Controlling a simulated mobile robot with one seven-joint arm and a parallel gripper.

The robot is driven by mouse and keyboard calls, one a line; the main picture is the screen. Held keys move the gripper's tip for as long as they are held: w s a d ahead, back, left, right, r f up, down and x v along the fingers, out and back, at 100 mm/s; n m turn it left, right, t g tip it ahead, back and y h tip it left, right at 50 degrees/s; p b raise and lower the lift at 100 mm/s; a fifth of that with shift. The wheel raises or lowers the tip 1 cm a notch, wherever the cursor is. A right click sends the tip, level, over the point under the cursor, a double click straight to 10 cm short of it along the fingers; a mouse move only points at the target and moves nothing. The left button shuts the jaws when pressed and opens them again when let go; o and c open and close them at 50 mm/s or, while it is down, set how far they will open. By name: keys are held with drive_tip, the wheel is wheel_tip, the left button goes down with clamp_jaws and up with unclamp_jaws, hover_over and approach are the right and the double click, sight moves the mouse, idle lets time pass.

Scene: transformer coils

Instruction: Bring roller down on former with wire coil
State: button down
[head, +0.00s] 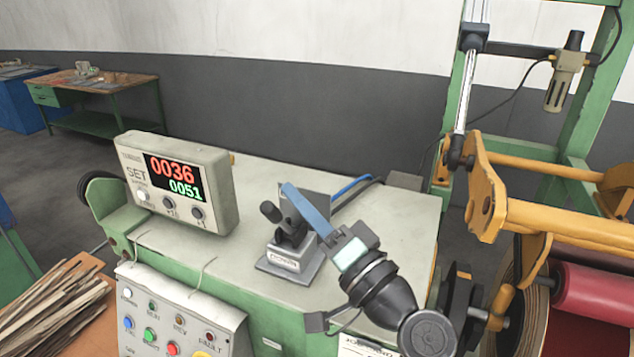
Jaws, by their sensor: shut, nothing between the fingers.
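My gripper (292,192) is over the bench top, its blue fingers shut and empty. The fingers reach up and left beside a grey hand-lever unit (286,262) with a dark knob. I cannot tell whether they touch the lever. At the right, a yellow roller frame (560,222) with horizontal bars hangs from a pneumatic cylinder (466,95). Below it, the brown layered edge of the coil on the former (512,300) shows partly, next to a red cylinder (592,292). The frame's edge cuts these off, and I cannot tell whether the roller touches the coil.
A counter box (180,184) reading 0036 and 0051 stands on the green bench (400,222). A button panel (175,318) is on its front. Blue and dark hoses run behind the lever. Wood strips (55,305) lie lower left. A worktable (105,82) stands far back.

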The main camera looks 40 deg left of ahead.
sight(277, 216)
drive_tip(key=shift+s+f, duration=0.4)
drive_tip(key=shift+s, duration=0.2)
drive_tip(key=shift+f, duration=0.1)
drive_tip(key=n+b, duration=0.1)
drive_tip(key=b, duration=0.2)
drive_tip(key=s+f+n+g+y+b, duration=0.1)
drive_tip(key=b, duration=0.2)
drive_tip(key=n+b, duration=0.1)
drive_tip(key=b, duration=0.3)
drive_tip(key=shift+s+d+f, duration=0.2)
drive_tip(key=shift+s+f, duration=0.05)
drive_tip(key=shift+s+n+g+y+b, duration=0.25)
drive_tip(key=shift+n+y+b, duration=0.2)
drive_tip(key=shift+b, duration=0.8)
drive_tip(key=shift+r+g, duration=0.1)
drive_tip(key=shift+g, duration=0.15)
drive_tip(key=shift+r, duration=0.1)
